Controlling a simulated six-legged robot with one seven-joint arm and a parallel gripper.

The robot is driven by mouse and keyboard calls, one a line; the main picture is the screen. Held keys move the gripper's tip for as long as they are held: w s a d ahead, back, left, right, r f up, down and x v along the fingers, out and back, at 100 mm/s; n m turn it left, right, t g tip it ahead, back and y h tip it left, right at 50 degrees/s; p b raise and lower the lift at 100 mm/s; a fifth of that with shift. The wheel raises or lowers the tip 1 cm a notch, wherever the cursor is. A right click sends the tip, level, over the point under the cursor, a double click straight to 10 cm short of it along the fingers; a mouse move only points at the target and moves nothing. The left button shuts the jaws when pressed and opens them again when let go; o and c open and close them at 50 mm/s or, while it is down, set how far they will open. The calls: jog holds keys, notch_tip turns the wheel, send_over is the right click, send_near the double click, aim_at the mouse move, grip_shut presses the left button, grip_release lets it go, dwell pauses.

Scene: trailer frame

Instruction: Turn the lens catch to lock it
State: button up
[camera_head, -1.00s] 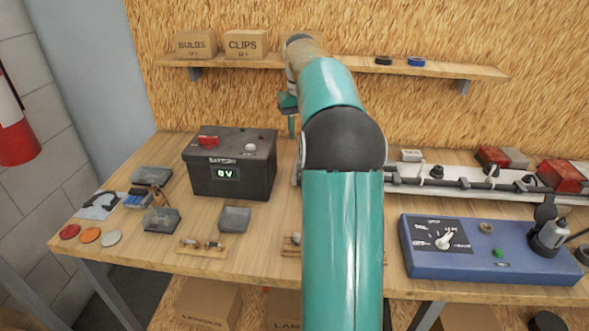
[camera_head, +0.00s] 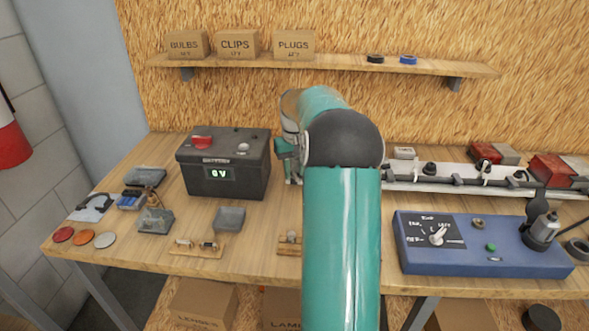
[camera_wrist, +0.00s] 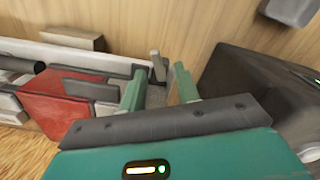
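In the wrist view, my gripper (camera_wrist: 160,72) is open, with its two green fingers apart. A small upright grey peg (camera_wrist: 155,62), which may be the lens catch, stands between the fingertips in that picture. I cannot tell whether the fingers touch it. It is beside a pale housing with a red lens (camera_wrist: 68,98) at the left. In the head view, my arm hides most of this lamp and the catch, and only a bit of my gripper (camera_head: 286,165) shows beside the battery.
The black battery (camera_head: 222,185) stands just left of my gripper; its dark side also shows in the wrist view (camera_wrist: 245,90). A light bar (camera_head: 455,187) with more red lenses runs right. A blue control box (camera_head: 480,255) is in front of it. A shelf (camera_head: 330,65) hangs above.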

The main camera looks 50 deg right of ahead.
jog(key=shift+c, duration=0.4)
grip_shut()
jog(key=shift+n, duration=0.4)
jog(key=n, duration=0.5)
jog(key=shift+d+n, duration=0.1)
jog(key=shift+n, duration=0.2)
jog(key=n, duration=0.6)
jog(key=shift+n, duration=0.4)
